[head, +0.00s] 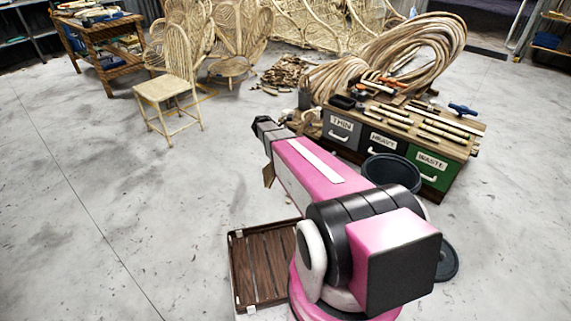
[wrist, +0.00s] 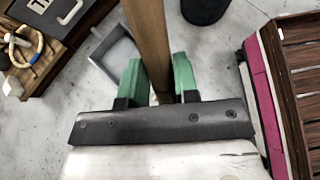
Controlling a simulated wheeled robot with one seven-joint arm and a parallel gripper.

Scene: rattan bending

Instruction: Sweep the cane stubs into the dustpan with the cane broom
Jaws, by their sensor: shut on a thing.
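My gripper (wrist: 159,78) is shut on the brown wooden handle of the cane broom (wrist: 149,35) in the wrist view, with a green finger on each side. The handle runs up out of the top of that view, and the broom's head is not seen there. A grey dustpan (wrist: 122,52) lies on the floor behind the handle, partly covered by it and a finger. In the head view my arm hides most of the gripper area; a small brown piece shows below the arm's far end. A pile of short cane pieces (head: 284,72) lies on the floor farther back.
A bench (head: 452,143) with bins marked THIN, HEAVY and WASTE stands right of my arm, with tools and canes on top. A black bucket (head: 392,170) stands before it. A rattan chair (head: 168,90) is back left. The left floor is clear.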

